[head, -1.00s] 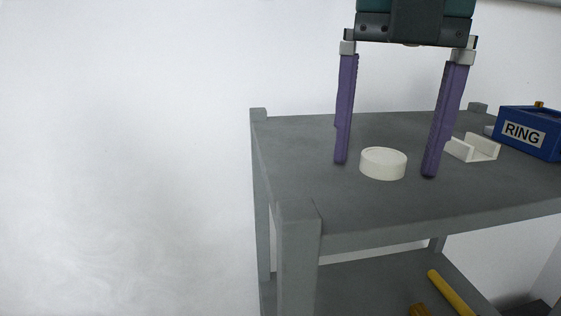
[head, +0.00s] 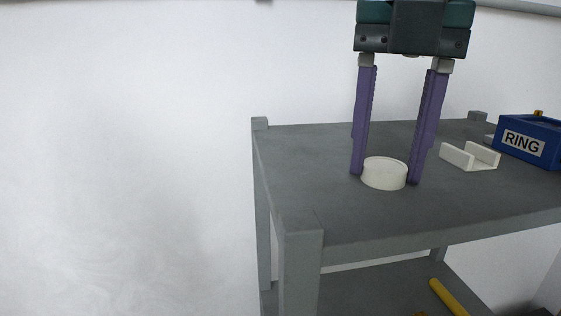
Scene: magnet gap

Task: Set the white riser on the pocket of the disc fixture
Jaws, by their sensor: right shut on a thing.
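A round white disc-shaped piece, which looks like the white riser (head: 384,174), sits on the grey cart top. My right gripper (head: 386,180) comes down from above with its long purple fingers on either side of the riser, shut on it at the left and right. The riser still appears to rest on the surface. I cannot pick out the disc fixture or its pocket in this view. My left gripper is not in view.
A white U-shaped bracket (head: 470,157) stands on the cart top (head: 310,175) right of the riser. A blue box labelled RING (head: 529,141) stands farther right. Corner posts rise slightly at the cart's edges. A yellow bar (head: 447,297) lies on the lower shelf.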

